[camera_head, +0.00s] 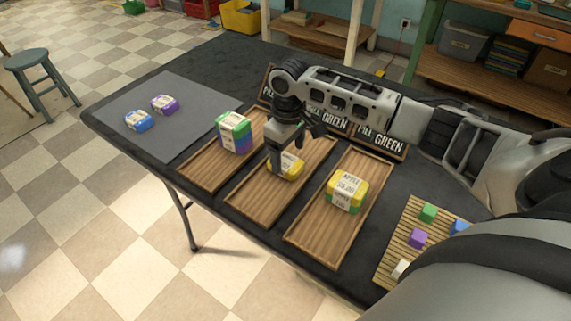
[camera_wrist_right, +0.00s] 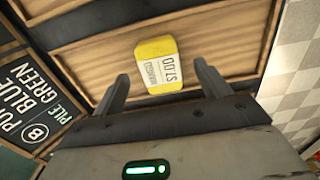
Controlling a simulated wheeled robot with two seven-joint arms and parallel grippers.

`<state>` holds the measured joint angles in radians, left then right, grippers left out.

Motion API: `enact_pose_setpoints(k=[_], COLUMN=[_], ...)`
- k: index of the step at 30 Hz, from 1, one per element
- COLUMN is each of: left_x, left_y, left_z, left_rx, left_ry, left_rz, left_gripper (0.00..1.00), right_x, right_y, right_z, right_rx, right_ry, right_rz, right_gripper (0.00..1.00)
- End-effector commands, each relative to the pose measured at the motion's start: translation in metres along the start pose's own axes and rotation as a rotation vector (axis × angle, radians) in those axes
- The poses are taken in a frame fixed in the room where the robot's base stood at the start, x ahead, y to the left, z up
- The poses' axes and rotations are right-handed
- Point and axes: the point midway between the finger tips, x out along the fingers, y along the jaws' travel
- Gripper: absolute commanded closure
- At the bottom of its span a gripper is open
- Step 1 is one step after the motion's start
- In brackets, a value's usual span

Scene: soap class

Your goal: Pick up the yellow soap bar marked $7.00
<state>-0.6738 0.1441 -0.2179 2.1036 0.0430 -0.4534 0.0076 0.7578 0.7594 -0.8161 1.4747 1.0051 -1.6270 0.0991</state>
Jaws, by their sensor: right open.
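The yellow soap bar (camera_head: 292,168) sits on the middle wooden tray (camera_head: 245,203), partly hidden by my right gripper in the head view. The right wrist view shows the yellow soap bar (camera_wrist_right: 158,65) with a white label reading $7.00. My right gripper (camera_head: 284,153) points down over the middle tray, close to the bar. My left gripper is not in view.
A green and purple soap stack (camera_head: 234,132) stands on the left tray, and a yellow and green stack (camera_head: 345,190) on the right tray. Blue (camera_head: 138,120) and purple (camera_head: 165,104) soaps lie on a grey mat (camera_head: 195,95). Dark signs (camera_head: 383,141) stand behind the trays. A slatted rack (camera_head: 399,240) holds small blocks.

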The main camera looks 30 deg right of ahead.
Motion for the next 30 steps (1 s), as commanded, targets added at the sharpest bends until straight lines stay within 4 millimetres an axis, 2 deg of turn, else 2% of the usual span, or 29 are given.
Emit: enact_pose_setpoints(k=[3,6,14,18,19,20,30], left_x=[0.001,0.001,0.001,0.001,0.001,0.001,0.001], left_y=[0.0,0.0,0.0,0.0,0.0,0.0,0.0], left_z=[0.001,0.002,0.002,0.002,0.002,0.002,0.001], left_rx=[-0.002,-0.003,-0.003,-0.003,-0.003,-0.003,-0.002], left_ry=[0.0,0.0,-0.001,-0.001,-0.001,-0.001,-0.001], left_rz=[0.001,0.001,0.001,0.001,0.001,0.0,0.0], left_gripper=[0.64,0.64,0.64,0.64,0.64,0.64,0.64], right_x=[0.019,0.027,0.028,0.028,0.028,0.028,0.025], right_y=[0.001,0.001,0.001,0.001,0.001,0.001,0.001], right_z=[0.001,0.001,0.0,0.0,0.0,0.0,0.0], right_rx=[-0.001,-0.001,-0.001,-0.001,-0.001,-0.001,-0.001], right_ry=[-0.002,0.0,0.001,0.001,0.001,0.001,0.002], right_rz=[-0.001,-0.001,0.0,0.0,0.0,0.0,0.0], right_gripper=[0.25,0.25,0.25,0.64,0.72,0.76,0.76])
